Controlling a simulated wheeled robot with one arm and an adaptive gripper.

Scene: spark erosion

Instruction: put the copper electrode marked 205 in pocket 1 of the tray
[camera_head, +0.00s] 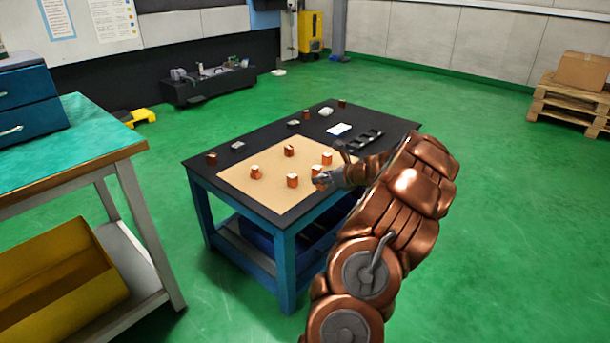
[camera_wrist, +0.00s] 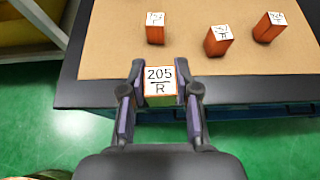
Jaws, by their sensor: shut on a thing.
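The copper electrode marked 205 over R (camera_wrist: 160,84) is upright between the fingers of my gripper (camera_wrist: 160,90) in the wrist view. My gripper is shut on its two sides, and the label faces up. In the head view my gripper (camera_head: 319,178) is at the near right edge of the tan mat (camera_head: 257,191), where the fingers and arm make the held electrode hard to make out. I cannot tell whether its base touches the table. The black tray with pockets (camera_head: 363,140) lies on the dark table, behind and right of the gripper; its pocket numbers are unreadable.
Several other labelled copper electrodes stand on the mat, including one (camera_wrist: 155,27) beyond the held one and another (camera_wrist: 218,40) to its right. A white card (camera_head: 339,129) lies left of the tray. More small pieces stand along the table's back edge (camera_head: 307,115).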

